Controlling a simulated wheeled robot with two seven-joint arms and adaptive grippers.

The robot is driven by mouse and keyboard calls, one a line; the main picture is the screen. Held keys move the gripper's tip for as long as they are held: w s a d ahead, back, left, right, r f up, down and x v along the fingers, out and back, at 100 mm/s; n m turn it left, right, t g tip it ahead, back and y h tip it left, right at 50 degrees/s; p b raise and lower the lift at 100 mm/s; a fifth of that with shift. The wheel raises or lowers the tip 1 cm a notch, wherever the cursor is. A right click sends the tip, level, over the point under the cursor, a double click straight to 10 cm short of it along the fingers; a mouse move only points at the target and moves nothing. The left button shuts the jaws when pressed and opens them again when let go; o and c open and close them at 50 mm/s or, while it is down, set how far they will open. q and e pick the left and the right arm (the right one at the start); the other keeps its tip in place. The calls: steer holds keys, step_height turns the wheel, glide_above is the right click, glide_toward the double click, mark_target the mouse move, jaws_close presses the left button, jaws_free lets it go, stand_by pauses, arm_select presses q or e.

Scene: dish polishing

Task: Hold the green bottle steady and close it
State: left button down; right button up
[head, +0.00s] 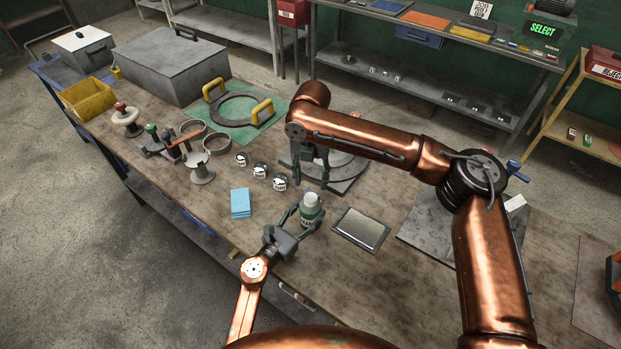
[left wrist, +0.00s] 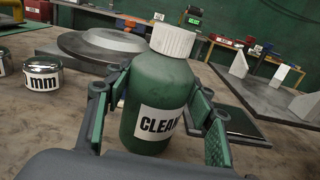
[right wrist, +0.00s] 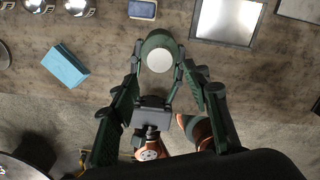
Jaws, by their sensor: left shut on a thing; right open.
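The green bottle (head: 310,214) stands upright on the table with a white ribbed cap (left wrist: 173,40) on its top. I cannot tell how tight the cap is. A label reading "CLEAN" faces the left wrist camera, partly cut off by a finger. My left gripper (head: 304,211) is shut around the bottle's body, one finger on each side. My right gripper (head: 312,178) is open and empty, fingers pointing down, behind and above the bottle. In the right wrist view, the white cap (right wrist: 160,60) lies just beyond the open fingertips, roughly between their lines.
A blue sponge block (head: 240,203) lies left of the bottle, and several shiny tins (head: 261,171) sit behind it. A grey framed plate (head: 361,229) lies to the right. A round disc on a base (head: 345,168) is behind my right gripper. Table between sponge and bottle is clear.

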mark_target(311, 198)
steer(key=shift+f, duration=0.15)
steer(key=shift+f, duration=3.95)
steer(key=shift+c, duration=0.5)
jaws_close()
